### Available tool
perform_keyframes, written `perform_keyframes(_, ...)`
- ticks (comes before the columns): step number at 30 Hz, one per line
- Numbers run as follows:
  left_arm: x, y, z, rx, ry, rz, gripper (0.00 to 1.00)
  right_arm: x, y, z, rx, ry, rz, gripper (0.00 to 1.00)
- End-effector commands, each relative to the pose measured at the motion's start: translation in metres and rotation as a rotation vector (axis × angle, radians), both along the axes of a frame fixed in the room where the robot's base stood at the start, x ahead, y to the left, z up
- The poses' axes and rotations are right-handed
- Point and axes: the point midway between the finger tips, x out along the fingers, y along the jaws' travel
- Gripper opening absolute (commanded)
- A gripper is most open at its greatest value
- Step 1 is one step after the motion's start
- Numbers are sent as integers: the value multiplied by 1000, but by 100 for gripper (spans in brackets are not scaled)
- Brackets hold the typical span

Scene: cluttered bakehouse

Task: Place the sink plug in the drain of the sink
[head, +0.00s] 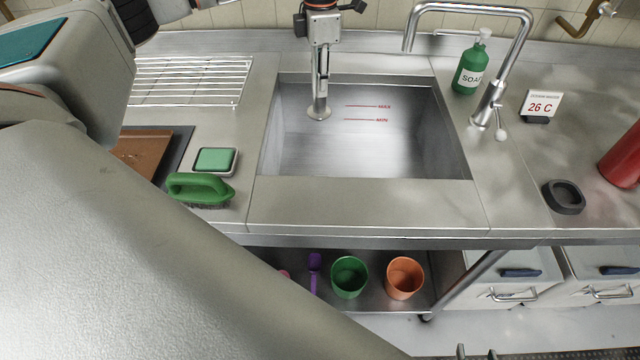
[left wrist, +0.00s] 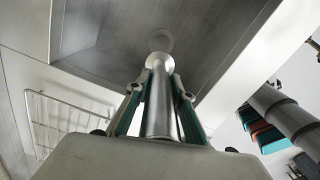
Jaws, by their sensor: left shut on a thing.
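The sink (head: 365,150) is a steel basin with red MAX and MIN marks on its back wall. My left gripper (head: 321,82) points down over the left part of the basin. It is shut on the sink plug, a slim metal stem that shows between the green-lined fingers (left wrist: 160,105) in the left wrist view. A pale round disc (head: 319,113) shows at the lower end of the stem. I cannot tell whether the disc touches the basin floor.
A tap (head: 518,60) and a green soap bottle (head: 470,70) stand right of the basin. A wire rack (head: 190,80), green sponge (head: 215,160) and green brush (head: 200,187) lie left of it. Green (head: 349,277) and orange (head: 404,278) cups stand on the shelf below.

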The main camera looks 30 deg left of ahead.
Motion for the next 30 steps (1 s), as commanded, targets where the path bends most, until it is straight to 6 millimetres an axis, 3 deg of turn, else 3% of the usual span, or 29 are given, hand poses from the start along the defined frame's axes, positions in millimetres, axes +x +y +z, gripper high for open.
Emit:
perform_keyframes(1, 0, -1, -21, -3, -2, -1, 0, 1, 2, -17, 2, -5, 4, 40)
perform_keyframes(3, 0, -1, -41, -4, -1, -1, 0, 1, 5, -27, 6, -9, 9, 40)
perform_keyframes(10, 0, -1, -94, -2, 2, -1, 0, -7, 4, -72, 6, 14, 8, 40)
perform_keyframes(17, 0, -1, -112, -2, -4, -1, 0, -8, 4, -83, 6, 19, 7, 40)
perform_keyframes(20, -1, -1, -129, -3, 0, -1, 0, -8, 4, -85, 4, 19, 8, 40)
perform_keyframes(30, -1, -2, -212, -3, 0, -2, 0, -8, 1, -94, -10, 22, 10, 40)
